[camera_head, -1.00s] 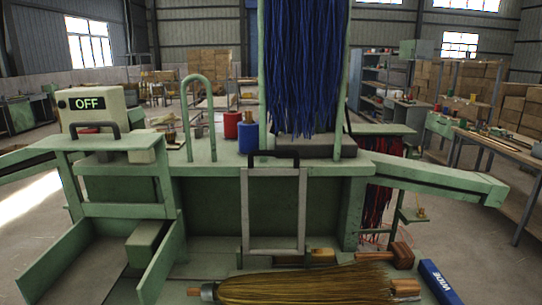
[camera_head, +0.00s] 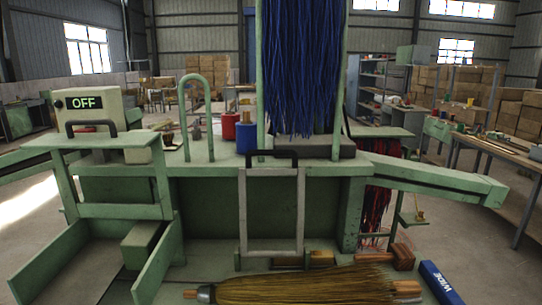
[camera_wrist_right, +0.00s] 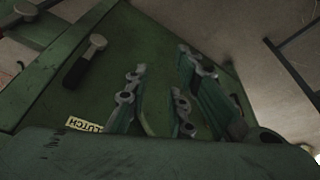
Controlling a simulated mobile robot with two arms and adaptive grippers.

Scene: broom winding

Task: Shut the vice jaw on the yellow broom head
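The yellow broom head (camera_head: 305,287) lies on its side along the bottom edge of the head view, its bristles spreading right and its lower part cut off by the frame. A grey metal frame with a black handle (camera_head: 272,212) stands upright behind it on the green machine. I cannot tell surely which part is the vice jaw. Neither gripper shows in the head view. In the right wrist view, several dark green parts with grey jointed ends (camera_wrist_right: 183,110) stand over a green panel.
A control box reading OFF (camera_head: 90,103) stands at the left. Blue bristles (camera_head: 303,70) hang above the machine top, beside red and blue spools. A blue WIDE block (camera_head: 440,283) and a brown wooden block (camera_head: 403,257) lie right of the broom. A CLUTCH label (camera_wrist_right: 84,125) shows near a lever.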

